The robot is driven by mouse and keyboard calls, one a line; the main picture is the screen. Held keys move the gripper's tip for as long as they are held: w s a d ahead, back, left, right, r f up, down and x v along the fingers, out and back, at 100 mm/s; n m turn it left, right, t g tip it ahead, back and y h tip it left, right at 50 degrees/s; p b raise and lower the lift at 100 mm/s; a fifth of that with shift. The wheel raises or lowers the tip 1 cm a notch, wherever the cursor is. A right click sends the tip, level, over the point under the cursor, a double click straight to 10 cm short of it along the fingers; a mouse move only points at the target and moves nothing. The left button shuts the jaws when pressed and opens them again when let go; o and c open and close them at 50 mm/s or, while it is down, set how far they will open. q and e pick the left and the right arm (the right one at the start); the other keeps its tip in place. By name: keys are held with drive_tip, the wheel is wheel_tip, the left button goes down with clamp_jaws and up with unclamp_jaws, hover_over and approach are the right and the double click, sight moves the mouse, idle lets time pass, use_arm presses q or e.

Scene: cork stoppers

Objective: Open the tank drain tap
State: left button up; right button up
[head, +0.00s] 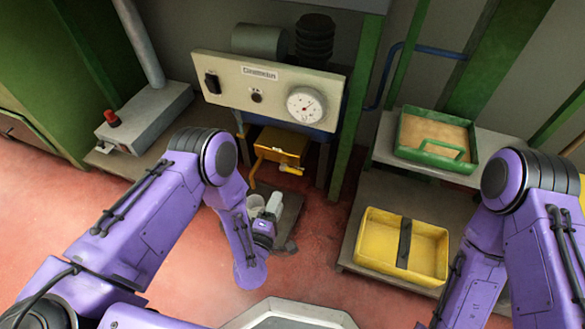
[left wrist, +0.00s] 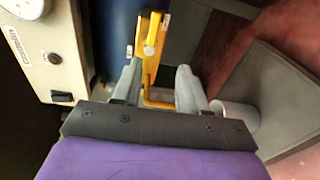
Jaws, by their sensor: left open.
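The yellow tank (head: 283,143) hangs under the gauge panel in the head view. A small yellow tap (head: 290,169) sits on its front, and a bent yellow pipe (head: 254,172) runs down at its left. My left gripper (head: 270,206) is below and in front of the tank, pointing toward it. In the left wrist view my left gripper (left wrist: 157,88) is open, and yellow metalwork of the tank (left wrist: 151,45) shows between and beyond its fingers. I cannot tell whether the fingers touch it. The right gripper is out of view; only my right arm shows.
A pale cup (left wrist: 237,117) stands close beside the right-hand finger. The panel (head: 262,92) with its dial is above the tank. A green tray (head: 438,140) and a yellow crate (head: 372,247) are on the shelves at right. Red floor is clear at left.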

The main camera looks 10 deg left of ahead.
sight(294, 173)
use_arm(q)
drive_tip(key=shift+m+h, duration=0.5)
drive_tip(key=w+d+b, duration=0.1)
drive_tip(key=w, duration=0.2)
drive_tip(key=w+b, duration=0.1)
drive_tip(key=w, duration=0.2)
drive_tip(key=w+d+b, duration=0.1)
drive_tip(key=w, duration=0.2)
drive_tip(key=shift+d+r+b, duration=0.25)
drive_tip(key=shift+d+b, duration=0.05)
drive_tip(key=shift+w+d+r, duration=0.1)
drive_tip(key=shift+w+r, duration=0.05)
drive_tip(key=shift+w, duration=0.45)
clamp_jaws()
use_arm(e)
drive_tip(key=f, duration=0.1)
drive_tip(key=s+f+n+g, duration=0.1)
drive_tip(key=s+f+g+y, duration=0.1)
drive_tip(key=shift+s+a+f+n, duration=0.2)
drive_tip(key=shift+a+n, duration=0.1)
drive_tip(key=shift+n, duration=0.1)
